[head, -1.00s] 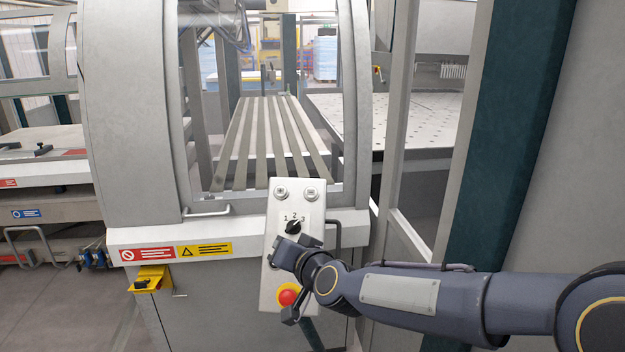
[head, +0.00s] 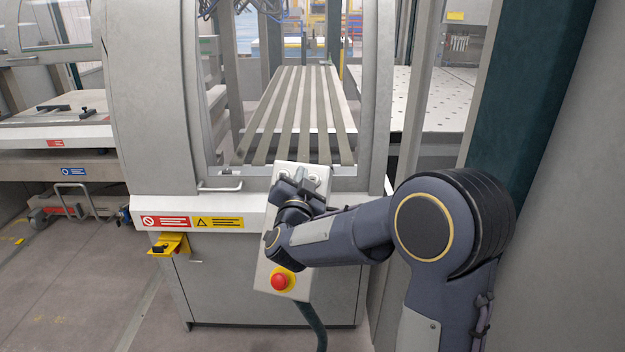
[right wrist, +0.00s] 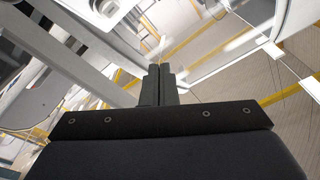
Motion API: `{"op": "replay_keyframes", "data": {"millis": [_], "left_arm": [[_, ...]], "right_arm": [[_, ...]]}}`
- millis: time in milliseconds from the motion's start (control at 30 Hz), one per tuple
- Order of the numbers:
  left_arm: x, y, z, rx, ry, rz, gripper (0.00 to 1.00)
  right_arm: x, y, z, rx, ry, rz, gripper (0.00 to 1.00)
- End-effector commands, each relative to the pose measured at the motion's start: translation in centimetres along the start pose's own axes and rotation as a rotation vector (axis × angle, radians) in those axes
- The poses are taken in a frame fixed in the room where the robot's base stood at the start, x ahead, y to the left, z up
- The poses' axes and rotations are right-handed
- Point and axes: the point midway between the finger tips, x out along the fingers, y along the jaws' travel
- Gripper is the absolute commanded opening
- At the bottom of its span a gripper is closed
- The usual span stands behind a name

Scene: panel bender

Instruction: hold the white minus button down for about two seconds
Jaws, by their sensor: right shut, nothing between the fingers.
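The grey control box (head: 303,284) hangs tilted at the front of the machine. Two pale round buttons are at its top end, and I cannot read their marks. My left gripper is not in view.
A red stop button on a yellow ring (head: 280,282) is low on the box. My right arm hides the middle of the box, with its dial. Behind is the machine's slatted table (head: 290,110); a yellow switch (head: 168,245) is on the left.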

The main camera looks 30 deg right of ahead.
Motion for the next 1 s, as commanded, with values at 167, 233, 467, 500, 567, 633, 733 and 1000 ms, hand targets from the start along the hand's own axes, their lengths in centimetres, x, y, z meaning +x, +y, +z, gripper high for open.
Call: {"op": "replay_keyframes", "data": {"millis": [167, 233, 467, 500, 567, 633, 733, 1000], "left_arm": [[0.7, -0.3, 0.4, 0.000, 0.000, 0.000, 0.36], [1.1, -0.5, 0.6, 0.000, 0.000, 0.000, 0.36], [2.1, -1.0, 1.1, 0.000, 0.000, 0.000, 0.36], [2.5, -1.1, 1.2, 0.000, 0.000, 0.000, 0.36], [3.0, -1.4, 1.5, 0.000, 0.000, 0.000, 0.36], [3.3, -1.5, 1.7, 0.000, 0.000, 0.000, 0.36], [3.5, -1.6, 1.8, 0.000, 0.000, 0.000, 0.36], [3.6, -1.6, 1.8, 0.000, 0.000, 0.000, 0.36]], "right_arm": [[1.1, 1.0, 1.0, -0.002, 0.001, 0.003, 0.00], [1.7, 1.5, 1.6, -0.003, 0.000, 0.002, 0.00], [4.0, 3.2, 3.2, -0.002, 0.000, 0.003, 0.00], [4.3, 3.5, 3.5, -0.001, 0.000, 0.002, 0.00], [4.8, 3.8, 3.9, 0.000, 0.000, 0.001, 0.00], [5.3, 4.1, 4.1, 0.000, 0.001, 0.001, 0.00], [5.7, 4.4, 4.4, 0.000, 0.000, 0.001, 0.00], [6.0, 4.4, 4.4, 0.000, -0.001, 0.000, 0.00]]}}
